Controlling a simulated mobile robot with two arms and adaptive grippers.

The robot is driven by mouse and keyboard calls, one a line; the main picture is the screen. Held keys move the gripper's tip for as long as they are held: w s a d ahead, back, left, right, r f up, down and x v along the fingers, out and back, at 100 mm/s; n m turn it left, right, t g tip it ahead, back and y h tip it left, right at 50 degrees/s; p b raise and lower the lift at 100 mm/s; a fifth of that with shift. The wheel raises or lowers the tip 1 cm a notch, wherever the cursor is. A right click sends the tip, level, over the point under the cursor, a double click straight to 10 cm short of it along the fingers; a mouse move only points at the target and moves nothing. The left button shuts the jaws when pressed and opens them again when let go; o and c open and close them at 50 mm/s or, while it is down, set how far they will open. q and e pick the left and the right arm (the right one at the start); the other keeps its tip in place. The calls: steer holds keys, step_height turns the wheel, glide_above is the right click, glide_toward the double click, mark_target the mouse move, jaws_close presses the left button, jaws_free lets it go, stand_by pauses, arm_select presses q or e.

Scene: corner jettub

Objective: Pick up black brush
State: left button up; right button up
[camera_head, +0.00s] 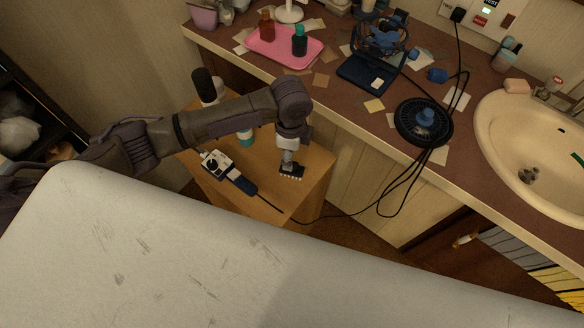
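My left arm reaches in from the left over a small wooden stand, and its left gripper (289,160) points down near the stand's right side. At the gripper's tip is a small dark piece with a row of pale specks (292,171); it may be the black brush, but it is too small to be sure. Whether the fingers are closed on it or only above it I cannot tell. An upright dark cylinder (203,84) shows behind the arm on the stand's far side. My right gripper is out of view.
The wooden stand (264,190) also holds a white-and-dark device (230,172). A large white surface (160,255) fills the foreground. The counter holds a pink tray (270,52) with bottles, a black fan (424,122), loose cords and a sink (515,140).

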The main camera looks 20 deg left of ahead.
mark_target(297, 172)
arm_select(q)
steer(key=f, duration=0.6)
steer(key=shift+w+f, duration=0.2)
steer(key=shift+f, duration=0.05)
jaws_close()
